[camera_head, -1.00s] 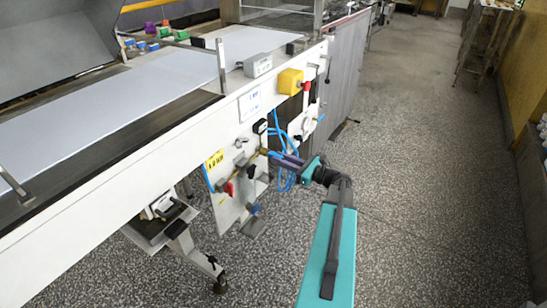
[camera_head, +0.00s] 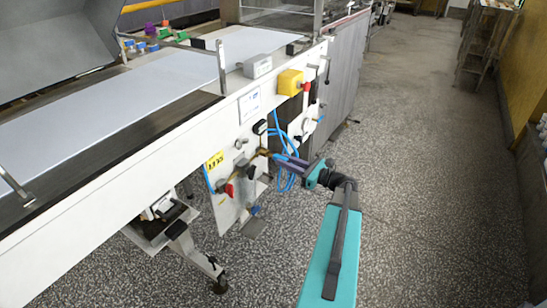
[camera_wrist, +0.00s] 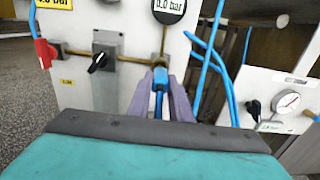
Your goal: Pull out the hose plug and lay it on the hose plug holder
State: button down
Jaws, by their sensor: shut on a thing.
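My gripper (camera_head: 276,156) is at the front of the white machine panel, at the end of a brass pipe. In the wrist view its two purple fingers (camera_wrist: 160,84) are shut on the blue hose plug (camera_wrist: 159,80). The plug points toward the brass fitting (camera_wrist: 157,60) under the round gauge (camera_wrist: 168,8). I cannot tell whether the plug's tip is still in the fitting or just clear of it. I cannot make out the hose plug holder for certain in either view.
Blue hoses (camera_head: 287,180) hang beside the fingers. A black valve knob (camera_wrist: 97,62) and a red valve handle (camera_wrist: 45,52) sit on the panel to the left. A second panel with a gauge (camera_wrist: 288,102) stands at right. The speckled floor (camera_head: 420,220) is clear on the right.

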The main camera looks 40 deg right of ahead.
jog(key=shift+p+v, duration=0.35)
jog(key=shift+v, duration=1.5)
notch_tip(320, 180, down, 10)
jog(key=w+b, duration=0.1)
jog(key=b, duration=1)
jog(key=shift+a+r, duration=0.15)
jog(key=shift+r, duration=0.05)
jog(key=shift+w, duration=0.2)
jog(key=shift+w+a+f+b, duration=0.2)
jog(key=shift+w+f+b, duration=0.25)
jog(key=shift+w, duration=0.3)
jog(key=shift+w+a+f+b, duration=0.15)
jog(key=shift+w+f+b, duration=0.3)
jog(key=shift+w, duration=0.35)
jog(key=shift+w+a+f+b, duration=0.2)
jog(key=shift+w+f+b, duration=0.15)
jog(key=shift+w+f, duration=0.3)
jog(key=shift+w+r, duration=0.1)
jog(key=c, duration=1.5)
grip_release()
jog(key=shift+c, duration=0.2)
